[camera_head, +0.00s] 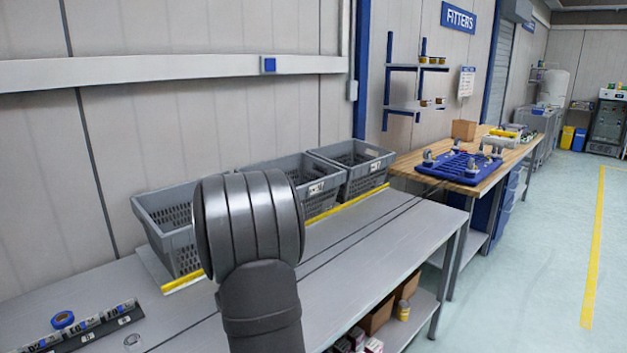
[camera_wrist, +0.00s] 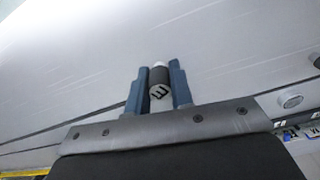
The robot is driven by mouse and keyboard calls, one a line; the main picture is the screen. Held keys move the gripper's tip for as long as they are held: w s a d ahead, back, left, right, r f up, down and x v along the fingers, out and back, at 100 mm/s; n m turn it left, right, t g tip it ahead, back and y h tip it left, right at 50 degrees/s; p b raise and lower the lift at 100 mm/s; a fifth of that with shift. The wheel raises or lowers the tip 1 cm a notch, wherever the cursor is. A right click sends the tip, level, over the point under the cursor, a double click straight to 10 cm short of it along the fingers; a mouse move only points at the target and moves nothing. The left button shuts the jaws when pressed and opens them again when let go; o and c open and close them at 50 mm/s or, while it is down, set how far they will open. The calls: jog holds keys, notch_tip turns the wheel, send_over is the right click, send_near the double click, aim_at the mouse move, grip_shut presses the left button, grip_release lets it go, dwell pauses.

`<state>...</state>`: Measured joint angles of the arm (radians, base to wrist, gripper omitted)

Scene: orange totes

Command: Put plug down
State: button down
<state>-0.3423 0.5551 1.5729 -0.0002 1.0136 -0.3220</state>
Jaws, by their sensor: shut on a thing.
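My gripper (camera_wrist: 160,84) shows in the wrist view with its two blue fingers closed on a small plug (camera_wrist: 159,74). The plug is a short cylinder with a dark side and a pale end face bearing a dark mark like a letter. Behind it is the grey bench top (camera_wrist: 75,55); the gap between plug and bench cannot be judged. In the head view my dark arm stands in front of the bench (camera_head: 365,230) and hides the gripper and plug. A dark rack (camera_head: 85,332) with several labelled pieces lies at the bench's lower left.
Grey crates (camera_head: 165,207), (camera_head: 300,170), (camera_head: 350,152) line the wall behind a yellow strip (camera_head: 345,204). A blue tape roll (camera_head: 62,319) sits by the rack. Round discs (camera_wrist: 291,101) lie near the rack. The bench right of my arm is clear.

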jog(key=d+f+m, duration=0.1)
jog(key=d+m, duration=0.1)
jog(key=d, duration=0.3)
jog(key=w+d+f+m, duration=0.1)
jog(key=d+m, duration=0.1)
jog(key=d, duration=0.4)
jog(key=w+d+f+m, duration=0.1)
jog(key=d+m, duration=0.2)
jog(key=d, duration=0.2)
jog(key=shift+w+d, duration=0.15)
jog(key=shift+w, duration=0.05)
jog(key=shift+d+f+m, duration=0.2)
jog(key=shift+d+m, duration=0.1)
jog(key=shift+d, duration=0.3)
jog(key=w+a+r+n, duration=0.1)
jog(key=a+r, duration=0.2)
jog(key=a, duration=0.9)
jog(key=w+a+r, duration=0.1)
jog(key=a+r, duration=0.2)
jog(key=a, duration=0.9)
jog(key=w+a+r+n, duration=0.1)
jog(key=a+r, duration=0.2)
jog(key=a, duration=0.9)
send_over(141, 332)
jog(key=f, duration=0.6)
jog(key=shift+d+f, duration=0.3)
jog(key=shift+d, duration=0.1)
jog(key=shift+a+f, duration=0.3)
jog(key=shift+a, duration=0.05)
jog(key=shift+f, duration=1.85)
